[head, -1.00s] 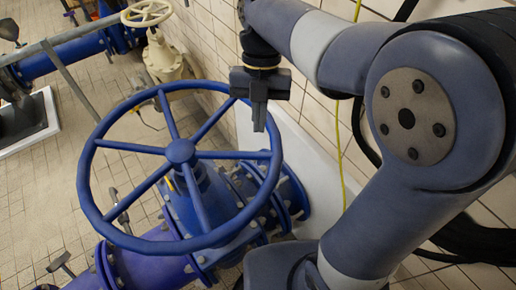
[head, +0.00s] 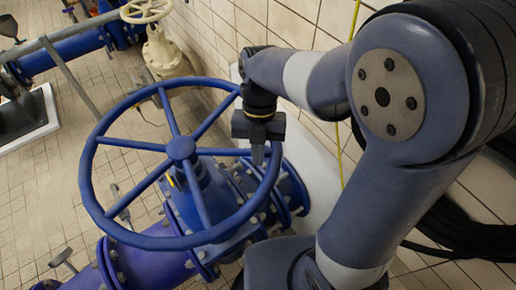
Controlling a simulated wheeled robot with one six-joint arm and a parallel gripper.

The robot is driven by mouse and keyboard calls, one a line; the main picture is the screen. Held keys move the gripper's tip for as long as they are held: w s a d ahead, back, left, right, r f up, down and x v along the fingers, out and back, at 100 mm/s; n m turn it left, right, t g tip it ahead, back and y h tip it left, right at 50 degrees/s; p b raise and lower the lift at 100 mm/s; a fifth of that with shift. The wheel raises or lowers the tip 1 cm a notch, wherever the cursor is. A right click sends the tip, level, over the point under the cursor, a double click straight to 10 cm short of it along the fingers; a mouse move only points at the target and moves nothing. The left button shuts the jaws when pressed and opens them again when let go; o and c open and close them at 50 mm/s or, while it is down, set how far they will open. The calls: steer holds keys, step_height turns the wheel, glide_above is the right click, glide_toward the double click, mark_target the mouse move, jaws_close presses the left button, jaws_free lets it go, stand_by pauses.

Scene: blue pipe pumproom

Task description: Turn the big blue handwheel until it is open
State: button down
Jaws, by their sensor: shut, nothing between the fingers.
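The big blue handwheel (head: 181,148) sits on a blue valve body, its rim a wide ring with several spokes around a round hub. My gripper (head: 258,160) points down at the right side of the rim, close to where a spoke meets it. Its fingers are shut with nothing between them. The fingertips overlap the rim in this view; I cannot tell whether they touch it.
A cream valve with a smaller handwheel (head: 146,10) stands at the back. A blue flanged pipe (head: 145,262) runs below the big wheel. A tiled wall and a thin yellow cable (head: 350,130) are on the right.

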mark_target(191, 86)
steer(key=shift+w+d, duration=0.1)
steer(key=shift+w, duration=0.55)
steer(key=w+a+p, duration=0.3)
steer(key=w, duration=1.2)
steer(key=shift+w+a+n+h+p, duration=0.35)
steer(key=shift+w+a+n+p, duration=0.6)
steer(key=shift+a, duration=1.55)
steer(key=shift+w+a+n+h+p, duration=0.4)
steer(key=shift+w+a+n, duration=0.9)
steer(key=shift+a, duration=1.15)
steer(key=shift+w+a+n+h+p, duration=0.25)
steer(key=shift+w+a+n+p, duration=0.9)
steer(key=shift+a, duration=1.35)
steer(key=shift+w+m+b, duration=0.25)
steer(key=shift+m+b, duration=0.05)
